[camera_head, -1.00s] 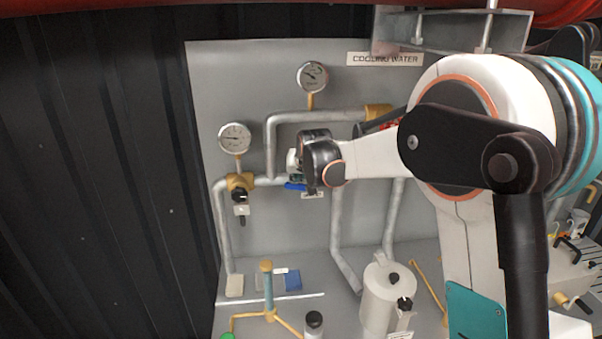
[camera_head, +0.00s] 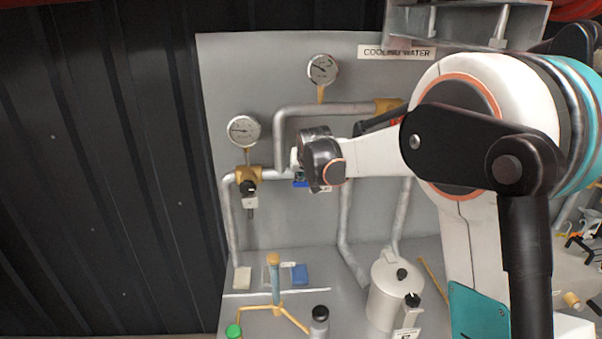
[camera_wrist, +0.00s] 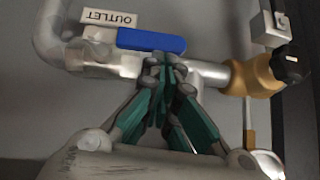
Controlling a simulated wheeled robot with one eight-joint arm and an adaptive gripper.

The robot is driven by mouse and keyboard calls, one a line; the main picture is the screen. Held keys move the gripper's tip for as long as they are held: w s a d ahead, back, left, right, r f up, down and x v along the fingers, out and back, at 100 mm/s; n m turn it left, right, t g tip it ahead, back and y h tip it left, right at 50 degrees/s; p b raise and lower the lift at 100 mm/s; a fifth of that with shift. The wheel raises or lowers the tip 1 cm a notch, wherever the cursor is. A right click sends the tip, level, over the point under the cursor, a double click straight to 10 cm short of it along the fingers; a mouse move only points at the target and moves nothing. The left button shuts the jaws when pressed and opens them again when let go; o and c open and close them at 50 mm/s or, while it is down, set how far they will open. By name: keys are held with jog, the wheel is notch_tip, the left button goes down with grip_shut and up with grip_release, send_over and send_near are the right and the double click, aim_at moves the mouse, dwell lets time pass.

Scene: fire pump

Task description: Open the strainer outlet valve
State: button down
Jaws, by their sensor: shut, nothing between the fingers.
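The outlet valve has a blue lever (camera_wrist: 151,40), lying along the silver pipe (camera_wrist: 212,72) in the wrist view, where the picture is upside down. An OUTLET label (camera_wrist: 109,18) sits beside it. My gripper (camera_wrist: 165,62) is shut and empty, its green-padded fingertips at the lever's edge near its right end. I cannot tell whether they touch it. In the head view only a small part of the blue lever (camera_head: 300,183) shows; my wrist hides the rest and the fingers.
A brass fitting (camera_wrist: 252,76) with a black knob is close to the fingers. Two gauges (camera_head: 243,131) (camera_head: 322,69) are on the grey panel (camera_head: 240,65). A white strainer pot (camera_head: 388,295) and a post with yellow arms (camera_head: 275,285) stand below.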

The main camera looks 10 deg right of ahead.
jog(key=w+r+p+v, duration=0.1)
jog(key=v, duration=0.5)
jog(key=w+r+p+v, duration=0.1)
jog(key=v, duration=0.5)
jog(key=shift+s+a+r+p, duration=0.3)
jog(key=shift+a+p, duration=0.05)
jog(key=shift+a, duration=0.05)
jog(key=s+d+f+b, duration=0.3)
jog(key=s+f+b, duration=0.2)
jog(key=s, duration=0.8)
jog(key=s+d+f+g+b, duration=0.1)
jog(key=s+d+f+b, duration=0.3)
jog(key=s+f, duration=0.7)
jog(key=s+d+f+g+b, duration=0.1)
jog(key=s+d+f+b, duration=0.3)
jog(key=s, duration=1.2)
notch_tip(320, 180, down, 4)
jog(key=b, duration=0.3)
jog(key=shift+h+b, duration=0.4)
jog(key=shift+d, duration=0.1)
